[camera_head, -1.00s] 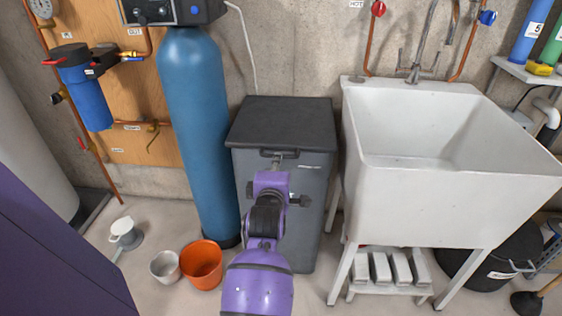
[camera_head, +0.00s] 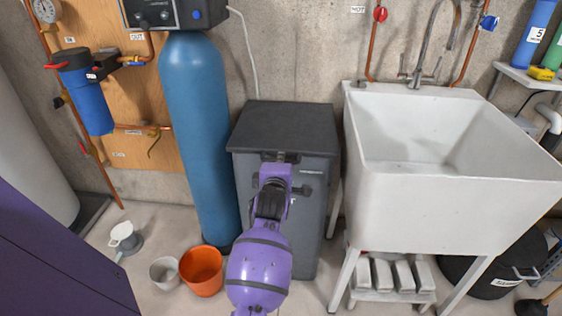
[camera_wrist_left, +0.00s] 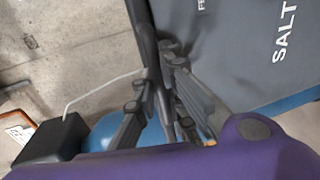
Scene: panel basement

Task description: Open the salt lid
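The salt bin (camera_head: 312,204) is a grey box in the middle of the head view, and its black lid (camera_head: 285,122) lies closed on top. My left gripper (camera_head: 279,157) is at the front edge of the lid, by the handle, and covers most of it. In the left wrist view my left gripper's fingers (camera_wrist_left: 158,90) lie on either side of a dark strip at the lid's edge. The grey bin with white "SALT" lettering (camera_wrist_left: 284,36) fills the right. How tightly the fingers close is unclear. My right gripper is out of view.
A tall blue tank (camera_head: 196,130) stands close left of the bin, and a white sink (camera_head: 430,205) close right. An orange bucket (camera_head: 202,270) and a small grey bucket (camera_head: 165,272) are on the floor left. The wall is close behind.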

